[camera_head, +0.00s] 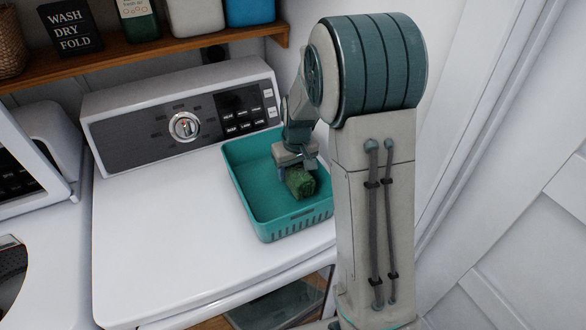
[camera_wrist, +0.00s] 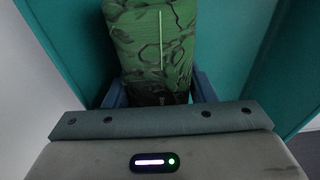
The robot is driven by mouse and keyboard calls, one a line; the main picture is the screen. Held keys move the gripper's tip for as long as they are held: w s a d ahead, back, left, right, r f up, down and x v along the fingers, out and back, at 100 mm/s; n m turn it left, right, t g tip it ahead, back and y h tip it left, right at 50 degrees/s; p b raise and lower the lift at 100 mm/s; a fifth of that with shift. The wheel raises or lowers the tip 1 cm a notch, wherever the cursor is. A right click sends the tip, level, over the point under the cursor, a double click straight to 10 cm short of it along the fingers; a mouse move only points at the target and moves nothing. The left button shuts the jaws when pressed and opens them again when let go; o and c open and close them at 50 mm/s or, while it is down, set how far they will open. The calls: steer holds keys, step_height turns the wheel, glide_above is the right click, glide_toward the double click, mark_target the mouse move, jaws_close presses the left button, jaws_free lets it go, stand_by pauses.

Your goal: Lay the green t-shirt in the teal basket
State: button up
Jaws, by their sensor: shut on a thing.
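The green t-shirt (camera_head: 300,184) is a small folded bundle with a dark leafy pattern. The teal basket (camera_head: 258,205) stands on the white machine top, and its floor is bare around the shirt. My gripper (camera_head: 298,172) is inside the basket's outline, towards its right side, shut on the shirt. In the wrist view the shirt (camera_wrist: 152,45) sticks out between the blue fingers, with teal basket walls (camera_wrist: 65,45) on both sides. I cannot tell whether the shirt touches the basket floor. The arm hides part of the basket's right side.
The machine's control panel (camera_head: 185,125) with a knob rises behind the basket. A wooden shelf (camera_head: 150,58) above it holds a sign (camera_head: 70,30) and several containers. The white top (camera_head: 165,225) left of the basket is clear. A wall stands close on the right.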

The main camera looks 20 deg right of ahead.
mark_target(296, 166)
steer(key=shift+f, duration=0.25)
steer(key=o, duration=1.1)
steer(key=shift+c, duration=0.2)
steer(key=shift+r, duration=0.1)
steer(key=shift+r+p, duration=0.45)
steer(key=shift+r, duration=0.05)
steer(key=r, duration=0.3)
steer(key=s+r, duration=0.1)
steer(key=r, duration=0.3)
steer(key=r+b, duration=0.1)
steer(key=r, duration=0.2)
steer(key=shift+s+d+r, duration=0.2)
steer(key=shift+s+r, duration=0.1)
steer(key=shift+r, duration=0.05)
steer(key=shift+s+r, duration=0.2)
steer(key=shift+r, duration=0.45)
steer(key=s+a+m+t, duration=0.1)
steer(key=s+m, duration=0.1)
steer(key=s, duration=2)
steer(key=shift+s+r+t, duration=0.2)
steer(key=shift+r+t, duration=0.2)
steer(key=shift+r, duration=0.05)
